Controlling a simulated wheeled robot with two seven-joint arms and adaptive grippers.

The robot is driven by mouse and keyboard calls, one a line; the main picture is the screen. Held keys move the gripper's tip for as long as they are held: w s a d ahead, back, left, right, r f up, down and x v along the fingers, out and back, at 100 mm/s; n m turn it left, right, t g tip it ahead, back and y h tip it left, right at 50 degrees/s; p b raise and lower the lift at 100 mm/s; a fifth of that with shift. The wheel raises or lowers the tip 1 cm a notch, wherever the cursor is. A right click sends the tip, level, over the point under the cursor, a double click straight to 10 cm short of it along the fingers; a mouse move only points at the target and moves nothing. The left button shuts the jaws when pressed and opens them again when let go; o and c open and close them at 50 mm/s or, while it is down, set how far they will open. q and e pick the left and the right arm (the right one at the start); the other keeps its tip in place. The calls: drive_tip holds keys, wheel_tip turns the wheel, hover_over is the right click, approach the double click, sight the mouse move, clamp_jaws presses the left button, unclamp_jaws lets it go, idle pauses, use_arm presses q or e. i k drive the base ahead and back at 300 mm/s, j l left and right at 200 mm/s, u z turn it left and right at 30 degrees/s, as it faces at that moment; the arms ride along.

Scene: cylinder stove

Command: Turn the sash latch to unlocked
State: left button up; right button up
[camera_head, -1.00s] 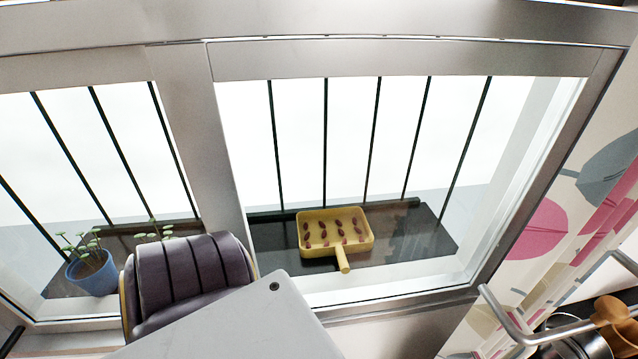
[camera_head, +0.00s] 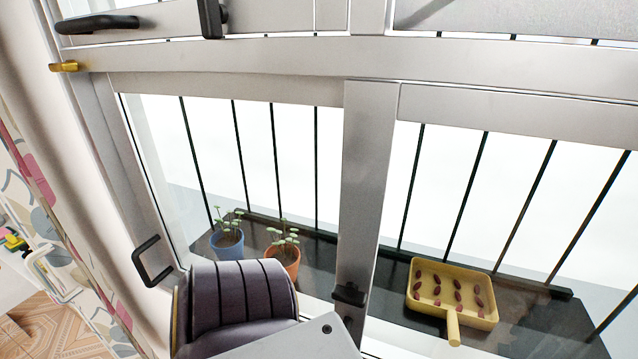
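A window with pale grey metal frames (camera_head: 368,170) fills the view. Several fittings sit on it, and I cannot tell which is the sash latch. A small black fitting (camera_head: 348,293) is low on the middle post. A black lever (camera_head: 97,24) lies nearly level at the top left. A black upright piece (camera_head: 211,18) is cut off by the top edge. A small brass-coloured piece (camera_head: 65,67) sits at the left end of the crossbar. A black bracket-shaped handle (camera_head: 147,262) is on the lower left frame. Neither gripper is in view.
Behind the glass, a blue pot (camera_head: 226,244), an orange pot (camera_head: 284,261) and a yellow tray (camera_head: 420,305) of dark red pieces stand on a dark ledge with black bars. Patterned wall is at left.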

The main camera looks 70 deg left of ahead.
sight(350, 294)
drive_tip(key=u, duration=1.9)
